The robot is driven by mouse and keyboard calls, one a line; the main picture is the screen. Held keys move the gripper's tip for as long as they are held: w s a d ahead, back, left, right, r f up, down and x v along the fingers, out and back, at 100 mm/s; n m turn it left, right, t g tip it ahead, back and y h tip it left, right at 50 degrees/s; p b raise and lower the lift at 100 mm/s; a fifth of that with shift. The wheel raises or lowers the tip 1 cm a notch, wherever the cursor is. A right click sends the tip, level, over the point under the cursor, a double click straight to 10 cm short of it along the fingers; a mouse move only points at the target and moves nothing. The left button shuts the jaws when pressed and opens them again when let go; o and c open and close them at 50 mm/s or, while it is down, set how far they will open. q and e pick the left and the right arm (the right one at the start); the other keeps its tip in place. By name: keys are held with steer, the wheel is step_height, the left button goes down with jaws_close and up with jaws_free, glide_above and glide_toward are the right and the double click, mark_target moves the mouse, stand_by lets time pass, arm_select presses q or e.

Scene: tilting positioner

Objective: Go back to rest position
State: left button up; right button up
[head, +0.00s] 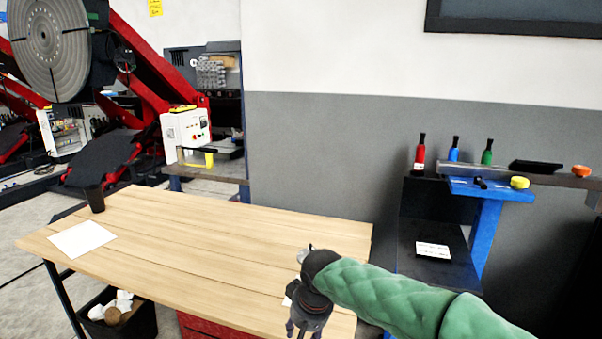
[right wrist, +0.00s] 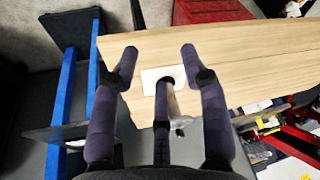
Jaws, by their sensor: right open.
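My right gripper (head: 303,322) hangs over the right front part of the wooden table (head: 200,235), fingers pointing down, at the end of the green-sleeved arm. In the right wrist view its dark fingers (right wrist: 160,62) are spread apart with nothing between the tips. A small white patch (right wrist: 150,77) lies on the tabletop beyond the fingers, partly hidden by the middle finger. My left gripper is not in view. The tilting positioner, with a round grey plate (head: 48,48) and red arms, stands at the back left.
A black cup (head: 95,199) and white sheet (head: 82,239) are on the table's left. A black bin (head: 120,315) stands below. Red, blue and green bottles (head: 420,153) stand on a shelf at right, above a blue support (head: 485,235). The table's middle is clear.

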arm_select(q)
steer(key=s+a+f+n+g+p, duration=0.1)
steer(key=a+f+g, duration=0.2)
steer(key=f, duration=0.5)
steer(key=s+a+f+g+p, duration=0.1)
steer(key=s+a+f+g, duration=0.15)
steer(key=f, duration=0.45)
arm_select(e)
steer(key=s+d+f+m+g+y, duration=0.1)
steer(key=s+d+f, duration=0.15)
steer(key=f, duration=1.05)
steer(key=s+d+f+m+g+y, duration=0.1)
steer(key=s+d+f, duration=0.15)
steer(key=f, duration=1.15)
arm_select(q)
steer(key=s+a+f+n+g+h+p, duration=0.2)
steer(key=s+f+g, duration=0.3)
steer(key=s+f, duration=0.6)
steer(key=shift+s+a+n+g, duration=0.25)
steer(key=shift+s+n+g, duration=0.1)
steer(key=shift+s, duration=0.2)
arm_select(e)
steer(key=s+d+f+m, duration=0.1)
steer(key=s+d+f, duration=0.1)
steer(key=s+f, duration=0.4)
steer(key=s+d+f+m, duration=0.2)
steer(key=s+f, duration=0.4)
steer(key=s, duration=0.6)
steer(key=shift+s+d+g, duration=0.15)
steer(key=shift+g, duration=0.25)
